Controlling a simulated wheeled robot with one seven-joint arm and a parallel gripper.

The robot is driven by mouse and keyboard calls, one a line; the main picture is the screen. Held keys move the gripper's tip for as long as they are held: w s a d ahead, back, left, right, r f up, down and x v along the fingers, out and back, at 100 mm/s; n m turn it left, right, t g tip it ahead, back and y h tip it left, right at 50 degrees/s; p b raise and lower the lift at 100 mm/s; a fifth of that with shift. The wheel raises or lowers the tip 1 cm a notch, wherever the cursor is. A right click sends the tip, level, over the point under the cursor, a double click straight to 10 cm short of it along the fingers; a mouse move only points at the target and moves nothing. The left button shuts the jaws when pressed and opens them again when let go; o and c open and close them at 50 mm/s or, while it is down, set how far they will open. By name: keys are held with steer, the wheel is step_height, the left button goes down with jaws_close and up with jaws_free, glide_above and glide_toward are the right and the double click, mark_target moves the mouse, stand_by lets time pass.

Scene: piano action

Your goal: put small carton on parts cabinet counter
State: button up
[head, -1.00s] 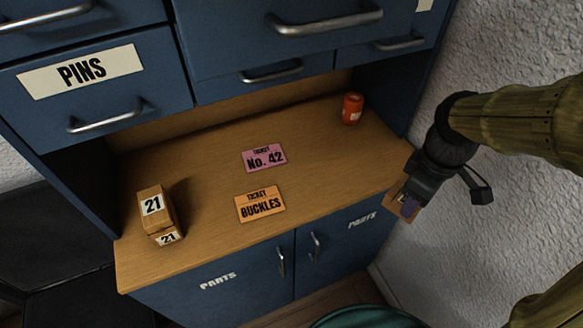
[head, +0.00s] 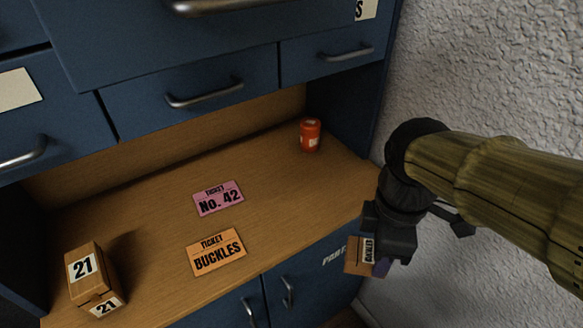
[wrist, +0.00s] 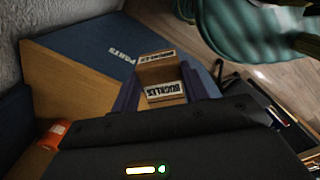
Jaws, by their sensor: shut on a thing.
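The small carton is a brown box labelled "BUCKLES" (head: 356,256). My gripper (head: 378,262) is shut on it at the right front edge of the cabinet. In the wrist view the carton (wrist: 160,82) sits between the two purple fingers, its label facing the camera. The wooden counter (head: 150,215) of the blue parts cabinet lies left of my gripper. The gripper hides part of the carton in the head view.
A carton marked "21" (head: 88,278) stands at the counter's left. An orange-red canister (head: 310,135) stands at the back right. A rough white wall (head: 480,80) is at right.

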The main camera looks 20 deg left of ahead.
steer(key=w+a+f, duration=0.2)
steer(key=w+a, duration=1.1)
steer(key=shift+w+a, duration=0.3)
steer(key=shift+w, duration=0.05)
steer(key=shift+f, duration=0.1)
step_height(320, 180, down, 5)
steer(key=shift+r+b, duration=0.2)
steer(key=shift+b, duration=0.5)
steer(key=shift+w+a+f, duration=0.15)
steer(key=shift+f, duration=0.1)
steer(key=o, duration=1)
